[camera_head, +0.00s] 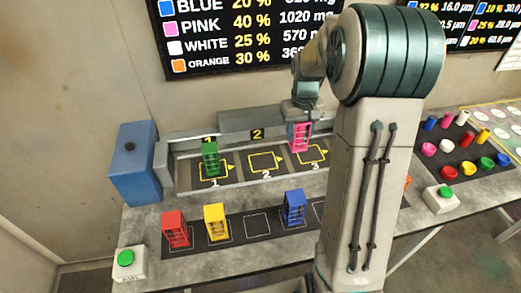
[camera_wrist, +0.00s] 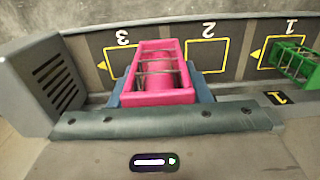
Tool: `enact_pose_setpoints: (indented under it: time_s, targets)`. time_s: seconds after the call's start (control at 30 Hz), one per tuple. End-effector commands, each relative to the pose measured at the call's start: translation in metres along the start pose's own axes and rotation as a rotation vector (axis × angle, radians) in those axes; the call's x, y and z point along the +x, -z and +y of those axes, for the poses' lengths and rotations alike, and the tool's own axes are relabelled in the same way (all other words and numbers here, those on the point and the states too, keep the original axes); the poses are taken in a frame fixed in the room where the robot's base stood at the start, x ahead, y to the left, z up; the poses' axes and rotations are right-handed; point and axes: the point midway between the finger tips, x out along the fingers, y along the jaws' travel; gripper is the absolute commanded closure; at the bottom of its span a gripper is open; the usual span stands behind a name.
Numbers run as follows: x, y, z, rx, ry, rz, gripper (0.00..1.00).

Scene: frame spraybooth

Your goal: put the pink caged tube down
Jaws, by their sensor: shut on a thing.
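The pink caged tube (camera_head: 301,137) is in my gripper (camera_head: 300,117), upright, at the back of the booth. It is over or beside the yellow-outlined spot 3 (camera_head: 318,153); I cannot tell whether it touches the surface. In the wrist view the pink cage (camera_wrist: 160,72) fills the middle, and my gripper (camera_wrist: 160,92) shows blue-grey jaws on both sides of it. It covers part of spot 3 (camera_wrist: 118,62) there. Spot 2 (camera_head: 265,162) is empty. A green caged tube (camera_head: 210,159) stands on spot 1, and shows at the right of the wrist view (camera_wrist: 294,62).
Red (camera_head: 174,229), yellow (camera_head: 215,222) and blue (camera_head: 293,208) caged tubes stand on the front mat, with an empty outline (camera_head: 256,224) between yellow and blue. A blue box (camera_head: 135,163) stands left of the booth. My arm hides the mat's right part.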

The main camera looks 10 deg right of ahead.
Motion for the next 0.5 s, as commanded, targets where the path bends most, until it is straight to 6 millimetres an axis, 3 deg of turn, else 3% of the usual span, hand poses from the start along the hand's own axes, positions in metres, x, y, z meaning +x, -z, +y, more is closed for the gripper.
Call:
enact_pose_setpoints:
  time_s: [0.3, 0.5]
  targets:
    - [0.039, 0.034, -0.06, -0.005, 0.001, -0.004, 0.86]
    - [0.059, 0.051, -0.088, -0.002, 0.001, -0.002, 0.86]
